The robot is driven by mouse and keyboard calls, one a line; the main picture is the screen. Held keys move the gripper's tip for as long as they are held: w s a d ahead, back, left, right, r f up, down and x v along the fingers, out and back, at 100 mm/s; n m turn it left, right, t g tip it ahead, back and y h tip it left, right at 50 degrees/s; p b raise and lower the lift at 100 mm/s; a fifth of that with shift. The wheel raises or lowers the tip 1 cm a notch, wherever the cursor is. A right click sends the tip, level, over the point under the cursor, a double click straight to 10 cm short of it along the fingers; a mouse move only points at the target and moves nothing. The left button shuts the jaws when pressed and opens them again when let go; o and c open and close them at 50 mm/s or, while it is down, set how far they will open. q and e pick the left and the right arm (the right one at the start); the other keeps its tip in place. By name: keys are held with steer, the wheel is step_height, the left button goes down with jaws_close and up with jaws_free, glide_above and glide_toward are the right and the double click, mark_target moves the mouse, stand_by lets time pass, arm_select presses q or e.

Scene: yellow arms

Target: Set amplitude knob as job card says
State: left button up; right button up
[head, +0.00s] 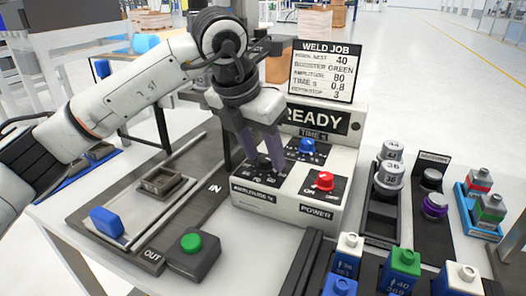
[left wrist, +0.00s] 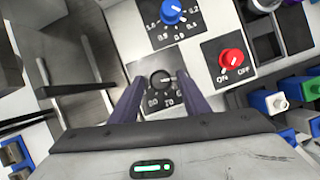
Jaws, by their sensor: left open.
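The job card (head: 322,72) stands on top of the grey welder box and reads amplitude 80, time 0.8, booster green. The black amplitude knob sits on the plate marked amplitude % (head: 258,192) at the box's front left; my gripper largely hides it in the head view. In the left wrist view the amplitude knob (left wrist: 161,78) shows between my fingertips, with numbers such as 70 beside it; its setting is hard to read. My left gripper (head: 262,166) is open, pointing down, with its fingers on either side of the knob; contact cannot be told. My right gripper is not in view.
The blue time knob (head: 307,146) and red power knob (head: 325,181) stand close to my left gripper. A green button (head: 191,243) is at front left, beside a tray with a blue block (head: 107,222). Cylinders and coloured blocks fill the right side.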

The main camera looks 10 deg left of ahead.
arm_select(q)
steer(key=c, duration=1)
steer(key=shift+c, duration=0.3)
